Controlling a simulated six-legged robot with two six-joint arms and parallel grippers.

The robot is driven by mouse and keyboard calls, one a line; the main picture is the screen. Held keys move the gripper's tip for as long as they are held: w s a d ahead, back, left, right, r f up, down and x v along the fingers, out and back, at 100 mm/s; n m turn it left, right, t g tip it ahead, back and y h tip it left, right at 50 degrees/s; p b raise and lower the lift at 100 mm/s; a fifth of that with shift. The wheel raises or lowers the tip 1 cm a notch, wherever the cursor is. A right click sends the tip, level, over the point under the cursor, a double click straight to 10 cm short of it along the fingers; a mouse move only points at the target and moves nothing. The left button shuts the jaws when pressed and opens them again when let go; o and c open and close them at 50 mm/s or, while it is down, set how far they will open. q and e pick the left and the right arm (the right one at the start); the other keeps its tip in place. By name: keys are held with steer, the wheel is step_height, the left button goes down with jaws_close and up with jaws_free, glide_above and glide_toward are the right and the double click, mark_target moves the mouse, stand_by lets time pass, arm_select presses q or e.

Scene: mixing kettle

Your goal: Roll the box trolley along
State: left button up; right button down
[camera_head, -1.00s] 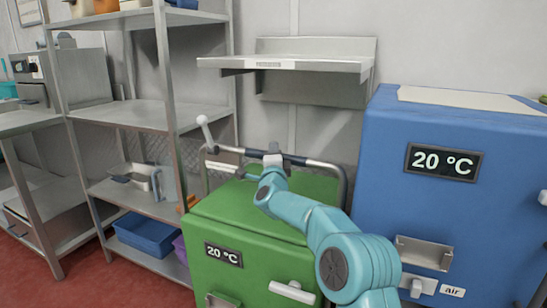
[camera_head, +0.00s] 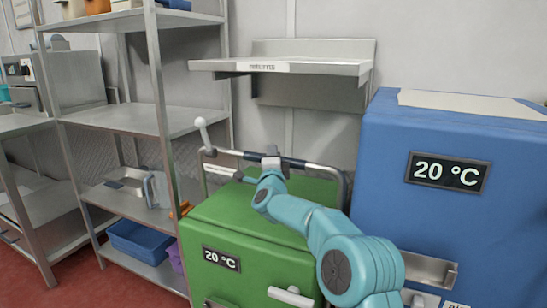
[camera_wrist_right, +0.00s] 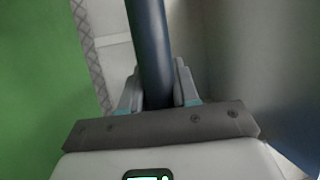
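The box trolley is a green box (camera_head: 255,225) with a "20 °C" display on its front. A tube handle (camera_head: 318,165), partly dark and partly light metal, rises at its far side. My right arm reaches over the green top from the front. My right gripper (camera_head: 271,160) is at the dark part of the handle. In the right wrist view, the two fingers of the gripper (camera_wrist_right: 157,85) sit close on both sides of the dark bar (camera_wrist_right: 149,45), closed around it. My left gripper does not show. The trolley's wheels are hidden.
A blue box (camera_head: 450,130), also reading "20 °C", stands just right of the trolley. A metal rack (camera_head: 130,118) stands to the left, holding a blue bin (camera_head: 143,238) low down. A wall shelf (camera_head: 280,66) hangs behind. Red floor (camera_head: 85,285) shows at lower left.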

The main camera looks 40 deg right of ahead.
steer(key=c, duration=0.9)
jaws_free()
steer(key=shift+d+r, duration=0.1)
steer(key=shift+d, duration=0.05)
steer(key=v, duration=1.6)
steer(key=shift+a, duration=0.25)
